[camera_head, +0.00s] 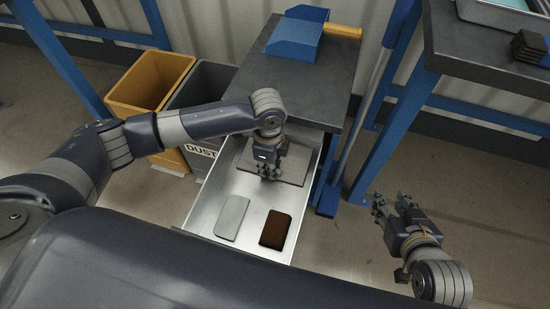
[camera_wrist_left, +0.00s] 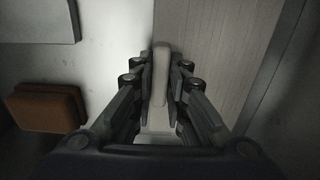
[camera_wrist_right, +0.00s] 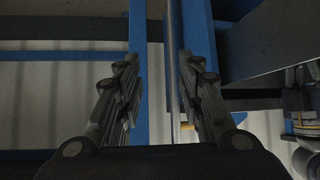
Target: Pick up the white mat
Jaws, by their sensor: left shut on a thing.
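My left gripper (camera_head: 268,176) reaches down into the open metal drawer (camera_head: 207,190). In the left wrist view its fingers (camera_wrist_left: 162,85) are shut on a pale, narrow slab (camera_wrist_left: 161,72), seen edge-on. I cannot tell for sure that this slab is the white mat; the head view hides it behind the gripper. A flat light grey pad (camera_head: 232,217) lies in the drawer's front left. A larger grey flat panel (camera_head: 291,169) lies behind and beside my left gripper. My right gripper (camera_head: 392,206) is open and empty, outside the drawer to the right.
A dark brown pad (camera_head: 275,229) lies at the drawer's front right. A yellow bin (camera_head: 150,82) and a grey bin (camera_head: 203,85) stand left of the drawer. A dark-topped cabinet (camera_head: 300,85) carries a blue dustpan-like thing (camera_head: 297,38). Blue table legs (camera_head: 390,125) stand to the right.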

